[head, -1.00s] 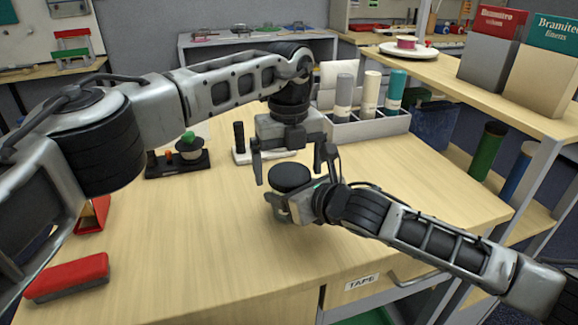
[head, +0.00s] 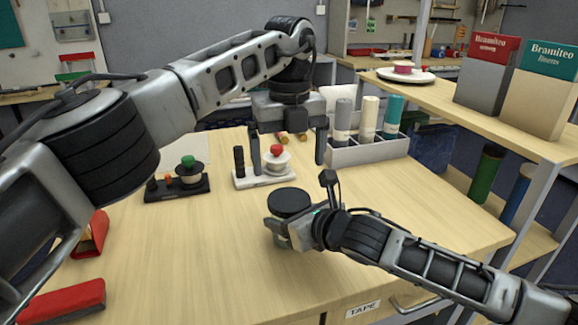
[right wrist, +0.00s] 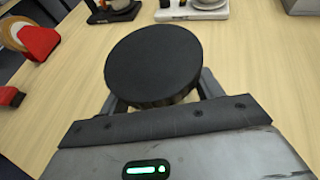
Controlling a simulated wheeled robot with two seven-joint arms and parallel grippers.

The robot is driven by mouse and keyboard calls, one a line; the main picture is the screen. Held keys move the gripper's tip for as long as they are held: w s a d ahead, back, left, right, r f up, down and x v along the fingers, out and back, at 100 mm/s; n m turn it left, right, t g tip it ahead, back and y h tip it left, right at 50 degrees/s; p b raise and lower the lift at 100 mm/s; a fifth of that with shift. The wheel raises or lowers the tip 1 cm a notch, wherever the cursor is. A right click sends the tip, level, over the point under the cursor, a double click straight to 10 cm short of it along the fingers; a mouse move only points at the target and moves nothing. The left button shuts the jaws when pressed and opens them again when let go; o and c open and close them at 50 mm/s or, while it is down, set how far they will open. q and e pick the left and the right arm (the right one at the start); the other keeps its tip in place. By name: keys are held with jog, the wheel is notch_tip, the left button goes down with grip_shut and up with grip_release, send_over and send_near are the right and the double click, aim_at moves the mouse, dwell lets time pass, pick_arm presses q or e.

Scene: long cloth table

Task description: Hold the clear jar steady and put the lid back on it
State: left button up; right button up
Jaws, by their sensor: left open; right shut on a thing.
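The round black lid (head: 290,202) sits on top of the clear jar, looking about level. The lid also fills the middle of the right wrist view (right wrist: 153,65). The jar itself is almost wholly hidden under the lid and behind the gripper. My right gripper (head: 292,236) is shut on the jar from the right, low at the table. Whether the lid is fully seated or turned tight cannot be told. My left gripper (head: 288,158) is open and empty, fingers pointing down, above and behind the lid and apart from it.
A white base with a red-knobbed spool (head: 275,166) stands behind the jar. A black base with a green-topped spool (head: 188,172) stands left of it. A grey bin of rolls (head: 365,150) is at back right. A red block (head: 62,300) lies front left.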

aim_at(289, 198)
dwell(0.3)
pick_arm(q)
jog(key=shift+f, duration=3.95)
jog(key=shift+c, duration=0.3)
jog(key=c, duration=1)
jog(key=o, duration=1.1)
jog(key=shift+r, duration=2.3)
jog(key=shift+o, duration=0.5)
